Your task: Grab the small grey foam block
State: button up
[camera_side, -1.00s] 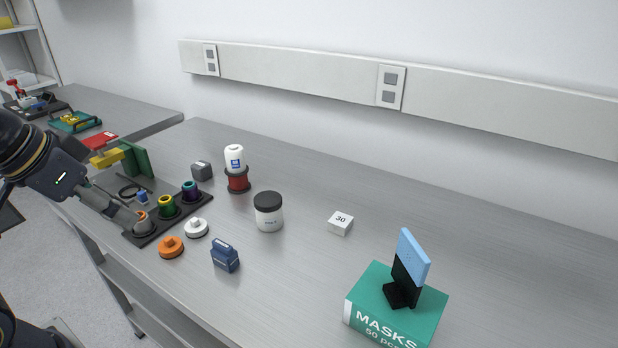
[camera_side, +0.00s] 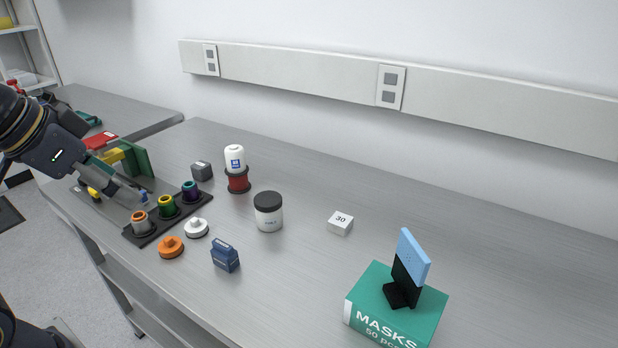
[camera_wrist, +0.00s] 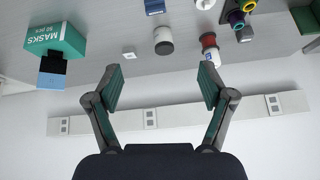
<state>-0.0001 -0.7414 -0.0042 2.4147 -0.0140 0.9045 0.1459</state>
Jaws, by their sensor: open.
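A small dark grey block (camera_side: 202,171) with a pale label sits on the bench behind the black holder. I take it for the grey foam block. In the wrist view a dark block (camera_wrist: 244,35) shows near the purple-ringed cup at the upper right. My gripper (camera_side: 138,197) is at the left of the side view, over the bench by the black holder, apart from the block. In the wrist view my gripper (camera_wrist: 160,86) has its two fingers spread wide with nothing between them.
The black holder (camera_side: 200,207) carries cups with orange, yellow and purple rings. A red-based white bottle (camera_side: 236,160) stands right of the block. A black-lidded jar (camera_side: 268,212), white box (camera_side: 340,223) and green masks box (camera_side: 420,305) stand farther right. Green and red items (camera_side: 135,157) are left.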

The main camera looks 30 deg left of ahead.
jog(key=w+r+m, duration=0.1)
jog(key=w+r, duration=0.5)
jog(key=w, duration=0.1)
jog(key=n+g, duration=0.1)
jog(key=n, duration=0.1)
send_over(196, 166)
jog(key=s+d, duration=0.4)
notch_tip(196, 166, down, 12)
jog(key=shift+n+g, duration=0.4)
jog(key=shift+g, duration=0.1)
jog(key=a+f, duration=0.1)
jog(key=f, duration=0.4)
jog(key=w+a+f, duration=0.1)
jog(key=f, duration=0.4)
jog(key=w+a+f, duration=0.1)
jog(key=a+f, duration=0.1)
jog(key=f, duration=0.3)
jog(key=shift+f, duration=0.1)
jog(key=x, duration=0.6)
jog(key=shift+w, duration=0.1)
jog(key=c, duration=0.8)
